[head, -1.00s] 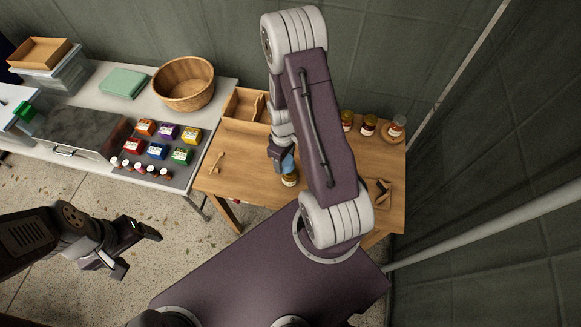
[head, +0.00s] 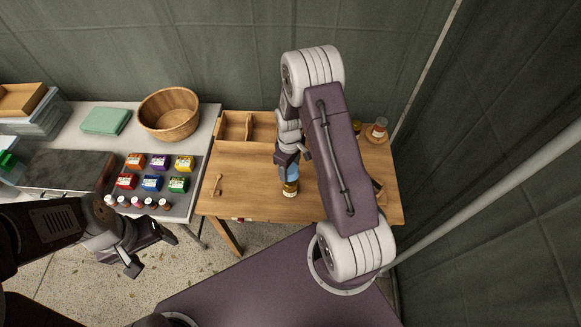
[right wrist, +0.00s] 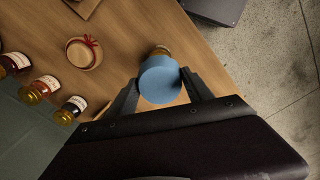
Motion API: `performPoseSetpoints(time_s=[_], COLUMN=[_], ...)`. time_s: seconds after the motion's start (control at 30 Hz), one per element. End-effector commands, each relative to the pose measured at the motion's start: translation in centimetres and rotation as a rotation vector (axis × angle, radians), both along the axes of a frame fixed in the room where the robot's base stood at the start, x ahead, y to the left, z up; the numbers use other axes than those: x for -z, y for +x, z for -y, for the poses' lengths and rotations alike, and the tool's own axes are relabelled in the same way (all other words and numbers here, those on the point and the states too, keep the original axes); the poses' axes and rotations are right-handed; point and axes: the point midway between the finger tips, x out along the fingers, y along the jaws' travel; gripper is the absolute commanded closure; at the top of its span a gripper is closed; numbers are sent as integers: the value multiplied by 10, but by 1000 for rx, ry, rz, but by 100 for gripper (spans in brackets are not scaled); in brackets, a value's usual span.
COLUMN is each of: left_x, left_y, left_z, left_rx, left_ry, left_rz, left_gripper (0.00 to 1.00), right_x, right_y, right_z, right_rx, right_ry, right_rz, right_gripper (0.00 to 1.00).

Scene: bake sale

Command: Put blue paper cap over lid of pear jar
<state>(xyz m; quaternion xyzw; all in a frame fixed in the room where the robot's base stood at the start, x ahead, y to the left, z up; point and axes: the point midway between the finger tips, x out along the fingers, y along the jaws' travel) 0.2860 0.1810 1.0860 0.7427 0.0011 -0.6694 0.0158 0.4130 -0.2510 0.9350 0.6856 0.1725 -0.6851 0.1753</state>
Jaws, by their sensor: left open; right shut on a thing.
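The blue paper cap (right wrist: 160,82) is between the fingers of my right gripper (right wrist: 160,76) in the right wrist view. My right gripper is shut on it. In the head view the blue cap (head: 292,171) shows just above a jar with amber contents (head: 290,189) on the wooden table. In the wrist view that jar (right wrist: 160,50) is mostly hidden behind the cap. I cannot read its label or tell whether the cap touches its lid. My left gripper (head: 152,252) is open and empty, low at the left, away from the table.
Several labelled jars (right wrist: 41,89) stand along the table's edge in the wrist view. A jar with a tan cap and red tie (right wrist: 85,53) stands nearby.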

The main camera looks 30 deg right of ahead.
Motion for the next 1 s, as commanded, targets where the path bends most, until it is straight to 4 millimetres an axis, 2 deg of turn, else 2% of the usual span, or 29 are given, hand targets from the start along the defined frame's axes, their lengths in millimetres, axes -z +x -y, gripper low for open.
performPoseSetpoints(time_s=[0.03, 0.2, 0.4, 1.0], left_x=[8, 23, 34, 37], left_y=[0, 0, 0, 0], left_z=[0, 0, 0, 0], left_rx=[0, 0, 0, 0], left_ry=[0, 0, 0, 0], left_rz=[0, 0, 0, 0], left_gripper=[21, 21, 21, 21], right_x=[9, 26, 42, 47], right_y=[0, 0, 0, 0], right_z=[0, 0, 0, 0], right_rx=[0, 0, 0, 0], right_ry=[0, 0, 0, 0], right_rz=[0, 0, -1, 0], right_gripper=[78, 78, 78, 78])
